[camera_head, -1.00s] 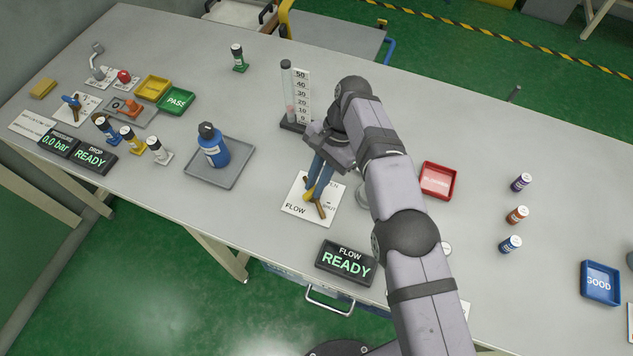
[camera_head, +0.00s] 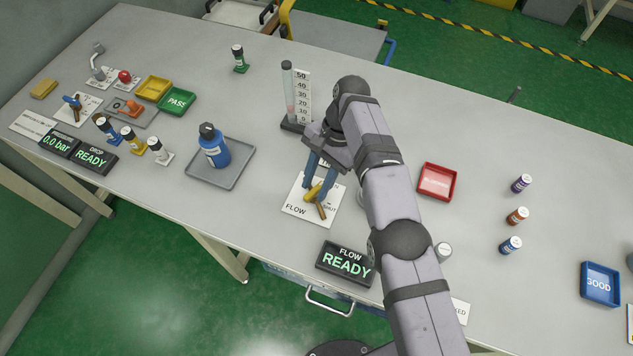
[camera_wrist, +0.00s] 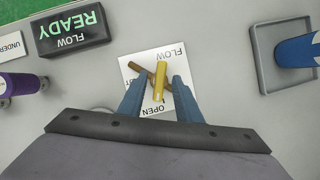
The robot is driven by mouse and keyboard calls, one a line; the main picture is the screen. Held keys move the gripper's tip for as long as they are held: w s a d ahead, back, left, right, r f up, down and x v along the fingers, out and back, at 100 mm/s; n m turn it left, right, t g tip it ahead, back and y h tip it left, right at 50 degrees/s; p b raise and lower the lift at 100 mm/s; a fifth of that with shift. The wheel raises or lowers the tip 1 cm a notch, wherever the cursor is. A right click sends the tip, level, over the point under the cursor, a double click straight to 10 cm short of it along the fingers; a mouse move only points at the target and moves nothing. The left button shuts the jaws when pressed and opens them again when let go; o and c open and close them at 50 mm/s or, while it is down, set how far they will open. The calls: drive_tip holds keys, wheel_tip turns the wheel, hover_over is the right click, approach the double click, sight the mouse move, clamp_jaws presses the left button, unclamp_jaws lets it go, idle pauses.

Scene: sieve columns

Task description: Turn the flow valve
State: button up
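The flow valve has a yellow handle (camera_head: 313,191) and a brown bar (camera_head: 321,211). It sits on a white plate marked FLOW, OPEN and SHUT (camera_head: 294,209) near the table's front edge. In the wrist view, the yellow handle (camera_wrist: 160,82) lies over the brown bar (camera_wrist: 141,70), at an angle to it. My gripper (camera_head: 315,188) is just above the valve, pointing down. In the wrist view, the fingers of my gripper (camera_wrist: 159,82) stand apart on either side of the yellow handle, with gaps visible. The fingers partly hide the plate and its lettering.
A FLOW READY display (camera_head: 346,263) stands in front of the plate. A graduated tube (camera_head: 288,92) stands behind my gripper. A grey tray (camera_head: 232,178) with a blue bottle (camera_head: 212,148) is to the left. A red tray (camera_head: 437,182) is to the right, beyond my arm.

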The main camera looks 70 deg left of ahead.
sight(316, 188)
wheel_tip(316, 188, up, 10)
drive_tip(key=p, duration=0.6)
idle(0.6)
